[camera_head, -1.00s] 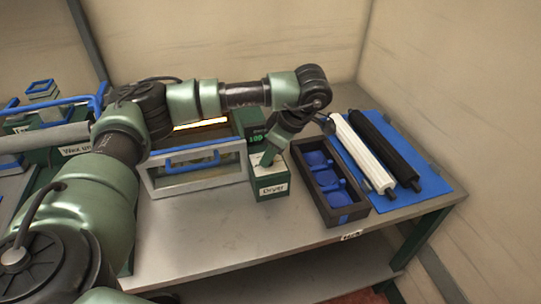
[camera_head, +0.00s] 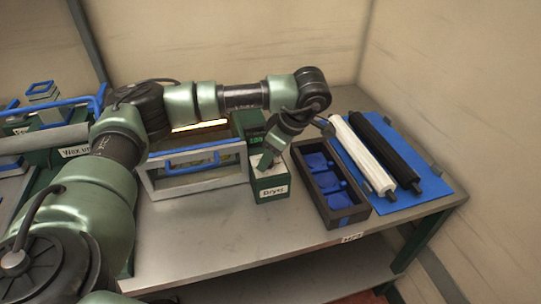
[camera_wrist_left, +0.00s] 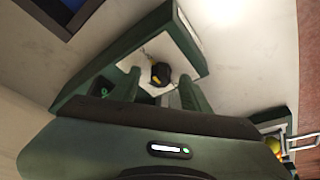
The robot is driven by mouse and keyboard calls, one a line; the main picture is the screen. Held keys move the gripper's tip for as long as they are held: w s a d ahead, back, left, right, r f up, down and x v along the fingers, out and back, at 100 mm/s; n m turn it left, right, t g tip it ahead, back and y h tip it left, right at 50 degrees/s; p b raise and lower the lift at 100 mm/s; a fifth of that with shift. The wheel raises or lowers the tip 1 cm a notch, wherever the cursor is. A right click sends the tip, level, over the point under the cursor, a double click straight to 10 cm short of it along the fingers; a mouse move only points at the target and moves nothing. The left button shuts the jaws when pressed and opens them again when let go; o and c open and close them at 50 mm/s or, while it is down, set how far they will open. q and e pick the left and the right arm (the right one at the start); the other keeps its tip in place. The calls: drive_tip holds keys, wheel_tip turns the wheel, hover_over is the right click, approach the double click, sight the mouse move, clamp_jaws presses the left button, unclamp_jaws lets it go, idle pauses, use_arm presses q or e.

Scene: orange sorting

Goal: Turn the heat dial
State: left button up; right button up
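The dryer control box (camera_head: 271,190) is green with a "Dryer" label and stands on the metal table. A green digital readout (camera_head: 256,139) shows behind it, partly covered by my arm. In the left wrist view, the heat dial (camera_wrist_left: 160,74) is a small black knob with a yellow mark on a pale panel (camera_wrist_left: 176,57). My left gripper (camera_head: 265,163) points down at the top of the box. In the wrist view its fingers (camera_wrist_left: 159,80) are apart, with the dial between their tips and a gap visible on both sides. My right gripper is not in view.
A dryer with a blue-handled front (camera_head: 192,168) stands left of the box. The table front (camera_head: 215,235) is clear.

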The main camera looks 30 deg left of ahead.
sight(280, 171)
use_arm(q)
drive_tip(key=v, duration=0.7)
drive_tip(key=shift+r, duration=0.4)
drive_tip(key=shift+s+d+f, duration=0.1)
drive_tip(key=shift+d, duration=0.05)
